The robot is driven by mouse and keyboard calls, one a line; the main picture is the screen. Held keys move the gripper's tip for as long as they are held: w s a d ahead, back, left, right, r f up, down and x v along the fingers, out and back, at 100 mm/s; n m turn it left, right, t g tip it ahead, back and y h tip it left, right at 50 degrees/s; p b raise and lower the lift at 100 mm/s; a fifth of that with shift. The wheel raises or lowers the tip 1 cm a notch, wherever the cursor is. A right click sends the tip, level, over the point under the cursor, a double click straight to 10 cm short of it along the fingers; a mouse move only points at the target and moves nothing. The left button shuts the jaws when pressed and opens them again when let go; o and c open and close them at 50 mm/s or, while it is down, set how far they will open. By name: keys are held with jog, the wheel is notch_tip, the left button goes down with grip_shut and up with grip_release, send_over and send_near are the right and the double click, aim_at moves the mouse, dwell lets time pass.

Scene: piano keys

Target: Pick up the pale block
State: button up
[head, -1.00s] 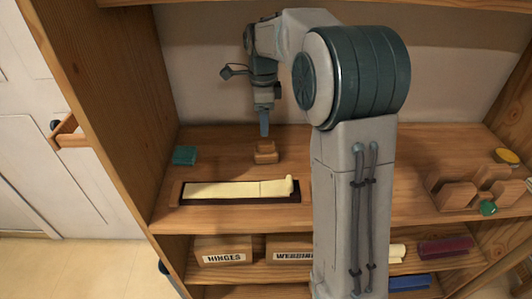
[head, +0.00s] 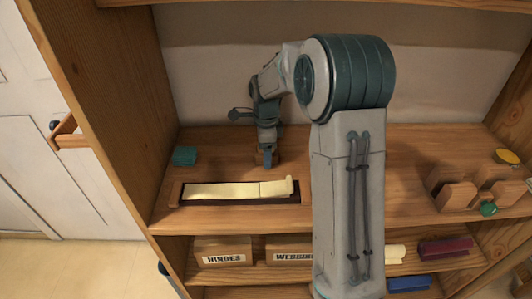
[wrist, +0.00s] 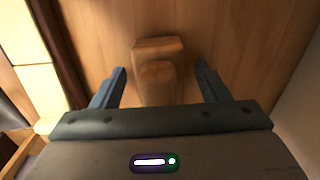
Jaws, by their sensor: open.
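My gripper (head: 267,160) points down over the upper shelf, behind the dark tray, with its blue fingers open. In the wrist view, a stepped wooden block (wrist: 158,50) lies between the open fingers (wrist: 160,74), with a gap on each side. Pale cream blocks (head: 220,191) lie end to end in the long dark tray (head: 240,202), and the right end has a raised part. The cream blocks also show at the left of the wrist view (wrist: 36,90), outside the fingers.
A teal block (head: 184,155) sits left of my gripper. Brown wooden blocks (head: 459,195), a green piece (head: 488,209) and a yellow disc (head: 507,156) are at the right. Labelled boxes (head: 222,250) stand on the lower shelf. The bookcase side wall (head: 110,110) bounds the left.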

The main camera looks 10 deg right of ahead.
jog(key=c, duration=1.3)
jog(key=shift+o, duration=0.2)
jog(key=shift+r, duration=0.2)
jog(key=shift+r, duration=0.3)
jog(key=r, duration=0.3)
jog(key=shift+s+d+r, duration=0.2)
jog(key=shift+r, duration=0.1)
jog(key=s+d+r, duration=0.6)
jog(key=s+d, duration=0.1)
jog(key=s, duration=0.1)
jog(key=shift+s+r+b, duration=0.25)
jog(key=shift+s+b, duration=0.15)
jog(key=shift+b, duration=0.05)
